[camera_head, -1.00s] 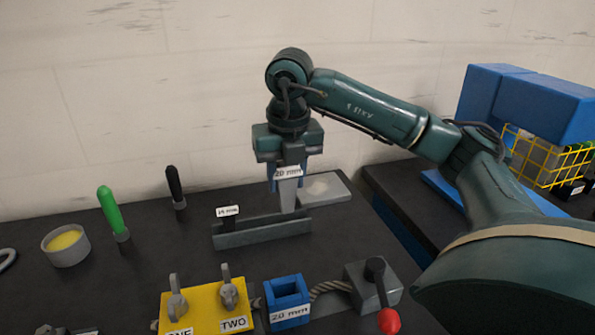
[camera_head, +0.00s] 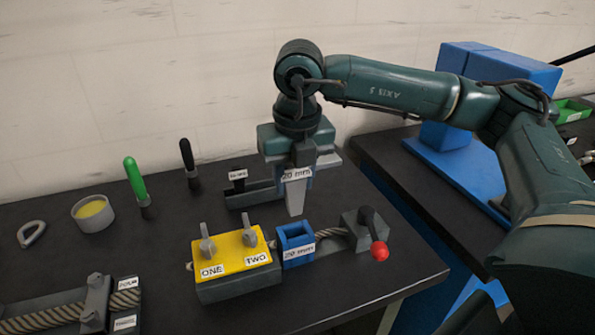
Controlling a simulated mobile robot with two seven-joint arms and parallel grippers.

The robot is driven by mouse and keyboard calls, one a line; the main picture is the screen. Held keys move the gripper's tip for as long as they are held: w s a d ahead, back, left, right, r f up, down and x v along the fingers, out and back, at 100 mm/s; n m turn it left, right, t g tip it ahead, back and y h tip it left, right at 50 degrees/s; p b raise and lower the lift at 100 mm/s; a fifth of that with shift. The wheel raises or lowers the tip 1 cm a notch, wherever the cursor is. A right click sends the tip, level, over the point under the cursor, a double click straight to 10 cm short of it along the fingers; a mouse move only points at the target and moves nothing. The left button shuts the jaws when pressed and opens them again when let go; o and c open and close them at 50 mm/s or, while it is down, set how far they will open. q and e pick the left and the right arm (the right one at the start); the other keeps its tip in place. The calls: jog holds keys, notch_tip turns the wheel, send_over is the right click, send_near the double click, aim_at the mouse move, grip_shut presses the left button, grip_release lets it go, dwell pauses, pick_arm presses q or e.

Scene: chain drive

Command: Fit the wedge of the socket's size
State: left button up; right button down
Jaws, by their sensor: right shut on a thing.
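My right gripper (camera_head: 298,166) is shut on a grey wedge (camera_head: 295,198) labelled "20 mm". The wedge hangs point down, above and just behind the blue socket (camera_head: 297,253), which is also labelled "20 mm". It appears apart from the socket. The socket is open at the top and sits on a rope between the yellow block (camera_head: 232,250) and a grey block with a red-knobbed lever (camera_head: 379,252). A second, dark wedge (camera_head: 238,178) with a small label stands in the grey rack (camera_head: 254,197) behind. My left gripper is not in view.
A green-handled tool (camera_head: 135,178), a black-handled tool (camera_head: 187,157) and a cup of yellow stuff (camera_head: 93,213) stand at the back left. A grey clamp fixture (camera_head: 97,300) with rope lies front left. The table's right edge is near the lever.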

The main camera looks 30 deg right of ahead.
aim_at(295, 211)
jog(key=shift+f, duration=0.45)
jog(key=shift+f+b, duration=0.8)
jog(key=shift+f, duration=0.15)
jog(key=shift+f+b, duration=0.3)
jog(key=shift+f, duration=0.3)
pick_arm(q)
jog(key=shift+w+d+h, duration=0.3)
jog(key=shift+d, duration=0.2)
pick_arm(e)
jog(key=shift+f, duration=0.3)
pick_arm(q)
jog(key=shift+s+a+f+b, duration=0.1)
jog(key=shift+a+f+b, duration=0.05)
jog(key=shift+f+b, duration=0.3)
pick_arm(e)
jog(key=shift+f, duration=0.3)
pick_arm(q)
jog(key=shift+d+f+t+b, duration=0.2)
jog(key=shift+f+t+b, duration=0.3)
jog(key=shift+b, duration=0.7)
pick_arm(e)
jog(key=shift+f, duration=1.25)
